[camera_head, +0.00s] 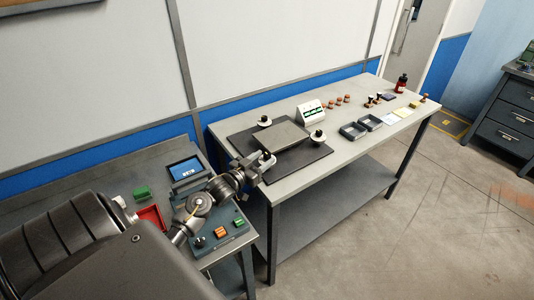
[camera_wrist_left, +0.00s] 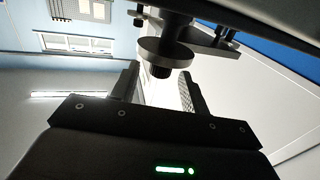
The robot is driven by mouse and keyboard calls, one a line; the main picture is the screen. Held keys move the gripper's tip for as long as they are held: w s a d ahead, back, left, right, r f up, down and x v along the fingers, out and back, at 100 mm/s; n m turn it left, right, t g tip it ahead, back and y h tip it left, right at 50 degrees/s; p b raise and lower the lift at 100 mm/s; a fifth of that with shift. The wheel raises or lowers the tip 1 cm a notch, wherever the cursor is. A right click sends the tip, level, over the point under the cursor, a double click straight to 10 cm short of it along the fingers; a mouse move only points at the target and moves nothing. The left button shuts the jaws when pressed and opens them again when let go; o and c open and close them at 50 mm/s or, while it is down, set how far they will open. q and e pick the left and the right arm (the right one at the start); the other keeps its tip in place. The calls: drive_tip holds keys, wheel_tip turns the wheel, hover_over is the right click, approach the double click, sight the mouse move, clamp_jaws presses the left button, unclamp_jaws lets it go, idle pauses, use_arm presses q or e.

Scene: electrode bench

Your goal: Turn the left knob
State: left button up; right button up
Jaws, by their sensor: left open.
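A grey plate (camera_head: 290,134) lies on a black mat (camera_head: 243,141) on the long bench. A white round knob with a dark top (camera_head: 264,121) stands at its back left, and a similar knob (camera_head: 317,137) at its right. My left gripper (camera_head: 267,161) is at the left front edge of the plate, apart from both knobs. In the left wrist view my open gripper (camera_wrist_left: 157,85) has a round disc with a short dark stub (camera_wrist_left: 164,53) ahead, seen between the fingers. I cannot tell which part this is. No right gripper shows.
A white display box (camera_head: 311,112), orange-topped pieces (camera_head: 337,102) and grey trays (camera_head: 354,131) are farther along the bench. The near table carries a blue screen (camera_head: 187,169), a red tray (camera_head: 152,216) and a button panel (camera_head: 219,236). Floor at right is clear.

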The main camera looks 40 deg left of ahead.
sight(265, 157)
use_arm(q)
drive_tip(key=shift+w, duration=1.6)
drive_tip(key=c, duration=1)
